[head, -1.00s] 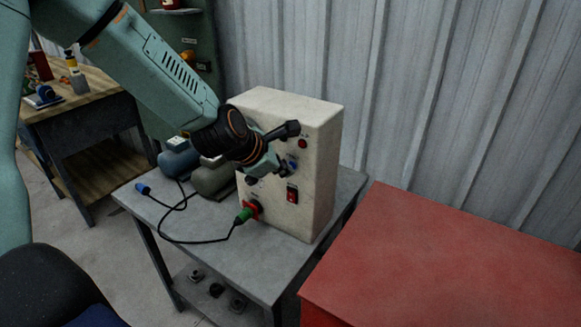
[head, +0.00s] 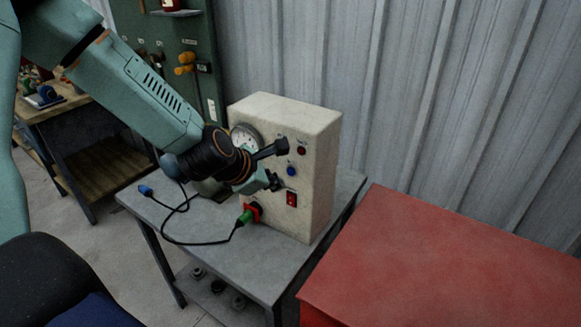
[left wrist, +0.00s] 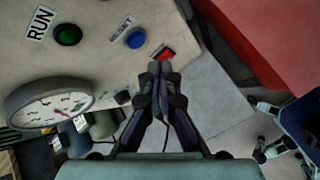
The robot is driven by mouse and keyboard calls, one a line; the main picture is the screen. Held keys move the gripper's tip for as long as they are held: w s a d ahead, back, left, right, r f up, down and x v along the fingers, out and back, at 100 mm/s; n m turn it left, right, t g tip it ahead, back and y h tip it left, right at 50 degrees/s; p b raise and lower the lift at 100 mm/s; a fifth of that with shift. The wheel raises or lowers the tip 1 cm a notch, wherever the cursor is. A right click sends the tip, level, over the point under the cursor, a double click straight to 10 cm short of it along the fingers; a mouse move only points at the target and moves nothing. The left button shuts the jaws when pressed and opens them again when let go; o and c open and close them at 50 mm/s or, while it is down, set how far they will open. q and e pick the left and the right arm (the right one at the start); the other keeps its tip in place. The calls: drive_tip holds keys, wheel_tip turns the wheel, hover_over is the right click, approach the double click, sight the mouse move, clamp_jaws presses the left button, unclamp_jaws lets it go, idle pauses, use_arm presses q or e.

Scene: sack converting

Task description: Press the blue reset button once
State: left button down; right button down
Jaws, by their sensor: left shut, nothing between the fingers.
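The blue reset button (head: 291,171) is on the front of a cream control box (head: 318,165). In the left wrist view the button (left wrist: 135,38) shows beside a RESET label. My left gripper (head: 275,183) is shut and empty, in front of the panel, at the lower left of the button in the head view. In the left wrist view its closed fingertips (left wrist: 160,68) are below and right of the button, near the red switch (left wrist: 165,54), and do not cover the button. I cannot tell the exact gap to the panel. My right gripper is not in view.
The box also bears a gauge (head: 245,137), a green RUN button (left wrist: 68,35) and a plug with a black cable (head: 183,242). It stands on a grey table (head: 240,265). A red surface (head: 440,260) is at the right, a corrugated wall (head: 450,100) behind.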

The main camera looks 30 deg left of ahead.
use_arm(q)
drive_tip(key=s+p, duration=0.2)
drive_tip(key=s, duration=0.1)
drive_tip(key=shift+s+a+p, duration=0.1)
drive_tip(key=shift+s+p, duration=0.1)
drive_tip(key=shift+p, duration=0.15)
idle(0.6)
